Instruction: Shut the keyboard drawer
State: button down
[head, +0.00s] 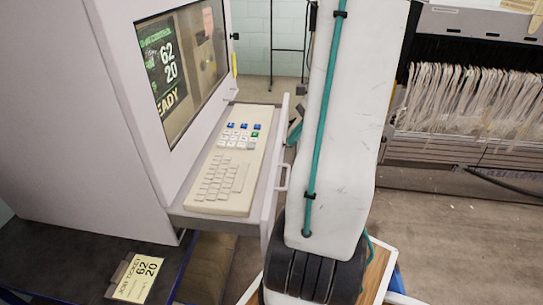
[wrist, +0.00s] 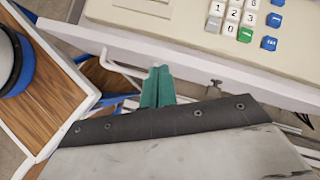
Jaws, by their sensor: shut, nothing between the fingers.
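The keyboard drawer (head: 268,195) is pulled out from the grey cabinet below the screen. A cream keyboard (head: 222,180) with white, blue and green keys lies in it. The drawer's pale front has a white handle (head: 284,177) on its outer face. In the wrist view the drawer front (wrist: 215,66) runs across the upper part, with the keyboard (wrist: 190,25) behind it. My gripper (wrist: 158,80) shows there as teal fingers, shut and empty, just outside the drawer front beside the handle. I cannot tell whether they touch. In the head view my arm hides most of the gripper.
The screen (head: 182,65) stands over the drawer. A job ticket (head: 139,278) lies on the dark surface at lower left. A machine with hanging white threads (head: 470,100) stands at the right, with open floor (head: 450,225) before it.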

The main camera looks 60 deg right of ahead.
jog(key=s+d+f+m+t+h, duration=0.1)
jog(key=s+d+f+m+t, duration=0.1)
jog(key=s+d+f+m, duration=0.4)
jog(key=w+r+x, duration=0.1)
jog(key=w+x, duration=0.1)
jog(key=x, duration=0.9)
jog(key=shift+r, duration=0.15)
jog(key=shift+w, duration=0.15)
